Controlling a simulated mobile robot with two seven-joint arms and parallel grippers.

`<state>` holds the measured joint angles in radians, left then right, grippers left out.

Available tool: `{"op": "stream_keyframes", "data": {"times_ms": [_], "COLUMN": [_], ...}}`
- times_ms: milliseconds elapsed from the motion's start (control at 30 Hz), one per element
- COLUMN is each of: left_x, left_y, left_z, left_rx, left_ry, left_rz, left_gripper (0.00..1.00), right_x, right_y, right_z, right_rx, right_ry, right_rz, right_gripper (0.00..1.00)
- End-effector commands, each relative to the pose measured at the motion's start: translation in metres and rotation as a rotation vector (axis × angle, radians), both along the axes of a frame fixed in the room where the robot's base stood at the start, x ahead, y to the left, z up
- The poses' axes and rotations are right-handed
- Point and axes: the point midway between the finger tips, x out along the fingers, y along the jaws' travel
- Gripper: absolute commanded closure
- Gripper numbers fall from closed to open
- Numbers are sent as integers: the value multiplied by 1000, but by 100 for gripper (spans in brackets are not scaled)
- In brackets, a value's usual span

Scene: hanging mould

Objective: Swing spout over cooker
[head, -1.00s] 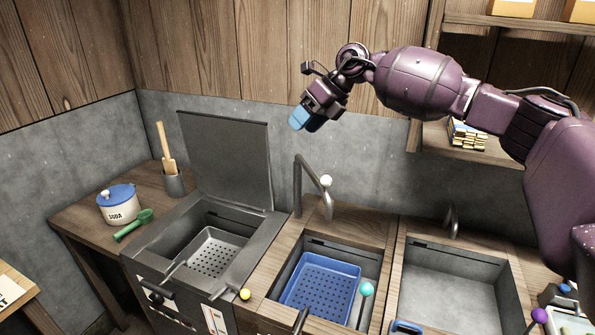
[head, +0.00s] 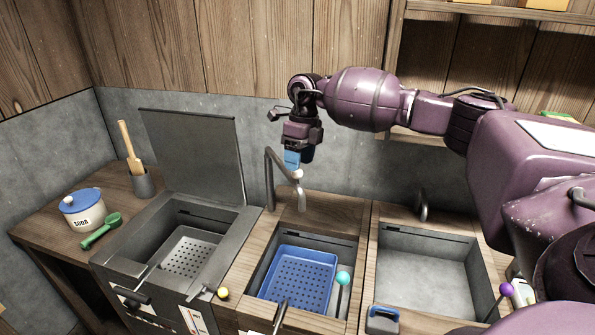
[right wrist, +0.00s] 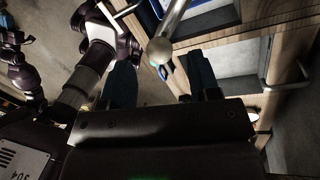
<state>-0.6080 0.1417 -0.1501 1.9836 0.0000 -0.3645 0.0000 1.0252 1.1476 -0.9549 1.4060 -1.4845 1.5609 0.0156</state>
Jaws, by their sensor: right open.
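The spout (head: 268,182) is a grey bent pipe. In the head view it rises at the back of the middle bay, and its free arm points right and forward. A pale ball (head: 298,174) sits on it; the ball also shows in the right wrist view (right wrist: 159,51). The cooker (head: 231,222) is the dark grey unit to the left, its lid up and a perforated tray inside. My right gripper (head: 297,163) is open just above the ball, fingers down. In the right wrist view the ball shows between the two fingers; contact cannot be told. My left gripper is not seen.
A blue perforated basket (head: 298,277) sits in the middle bay. An empty grey sink (head: 425,270) is to the right. The raised lid (head: 195,155) stands behind the cooker. A soda pot (head: 83,210) and green scoop (head: 101,230) are on the left table.

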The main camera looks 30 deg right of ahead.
Motion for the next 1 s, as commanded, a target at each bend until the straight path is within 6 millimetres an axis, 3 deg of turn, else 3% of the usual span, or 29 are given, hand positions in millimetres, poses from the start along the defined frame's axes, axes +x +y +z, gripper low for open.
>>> {"op": "stream_keyframes", "data": {"times_ms": [300, 667, 1000], "left_x": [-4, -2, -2], "left_y": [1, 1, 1], "left_z": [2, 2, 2], "left_rx": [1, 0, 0], "left_ry": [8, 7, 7], "left_rz": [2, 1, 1], "left_gripper": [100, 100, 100], "right_x": [-3, -3, -3], "right_y": [7, 7, 7], "right_z": [-35, -40, -39], "right_rx": [1, 1, 0], "right_ry": [0, 0, 0], "right_rz": [0, 0, 0], "right_gripper": [44, 44, 93]}}
